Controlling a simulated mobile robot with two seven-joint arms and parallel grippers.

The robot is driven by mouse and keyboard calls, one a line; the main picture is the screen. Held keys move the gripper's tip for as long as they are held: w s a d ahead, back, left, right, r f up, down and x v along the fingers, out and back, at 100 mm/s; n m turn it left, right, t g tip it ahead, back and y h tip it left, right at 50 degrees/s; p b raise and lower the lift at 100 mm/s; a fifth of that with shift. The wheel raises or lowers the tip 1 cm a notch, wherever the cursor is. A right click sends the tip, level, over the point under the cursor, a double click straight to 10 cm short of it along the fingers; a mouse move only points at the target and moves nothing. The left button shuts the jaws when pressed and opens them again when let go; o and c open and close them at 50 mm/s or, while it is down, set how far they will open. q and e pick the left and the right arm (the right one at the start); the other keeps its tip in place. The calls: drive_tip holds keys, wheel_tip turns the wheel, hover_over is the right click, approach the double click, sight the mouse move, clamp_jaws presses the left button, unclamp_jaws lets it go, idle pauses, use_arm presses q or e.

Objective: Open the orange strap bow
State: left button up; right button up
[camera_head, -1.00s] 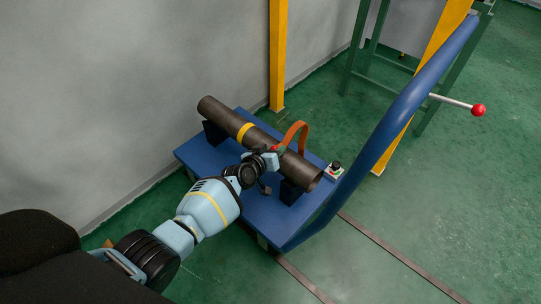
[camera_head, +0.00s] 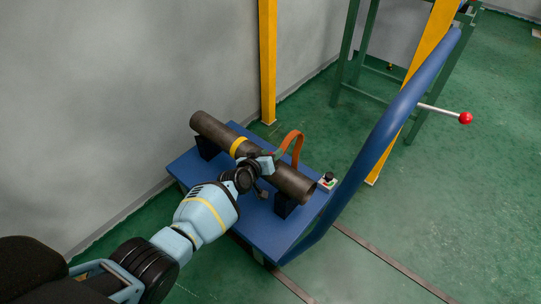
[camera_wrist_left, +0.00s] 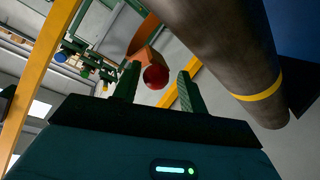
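The orange strap bow (camera_head: 297,136) arches upright over the dark pipe (camera_head: 214,129) in the head view. In the left wrist view the orange strap (camera_wrist_left: 146,36) shows above a red ball-shaped knob (camera_wrist_left: 155,76). My left gripper (camera_head: 274,157) is at the near side of the pipe, at the bow's near end. In the left wrist view its two green fingers (camera_wrist_left: 156,88) stand apart, with the red knob seen between their tips. I cannot tell whether they touch it. In the head view the gripper hides the knob. My right gripper is not in view.
The pipe, with a yellow band (camera_head: 238,146), rests on black supports (camera_head: 284,206) on a blue cart (camera_head: 262,229). A blue handlebar (camera_head: 385,130) rises at the right. A small button box (camera_head: 327,181) sits on the cart's far edge. Yellow posts (camera_head: 268,60) stand behind.

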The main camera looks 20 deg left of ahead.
use_arm(q)
drive_tip(key=shift+d+f, duration=0.15)
drive_tip(key=shift+d, duration=0.05)
drive_tip(key=shift+s, duration=0.15)
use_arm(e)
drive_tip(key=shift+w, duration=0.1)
use_arm(q)
drive_tip(key=shift+s+p, duration=0.25)
drive_tip(key=shift+p, duration=0.05)
drive_tip(key=p+v, duration=0.4)
drive_tip(key=v, duration=0.3)
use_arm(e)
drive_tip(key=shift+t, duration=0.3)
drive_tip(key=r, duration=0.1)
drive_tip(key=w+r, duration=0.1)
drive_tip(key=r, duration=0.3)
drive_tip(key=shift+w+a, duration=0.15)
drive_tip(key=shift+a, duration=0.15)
use_arm(q)
drive_tip(key=shift+a, duration=0.15)
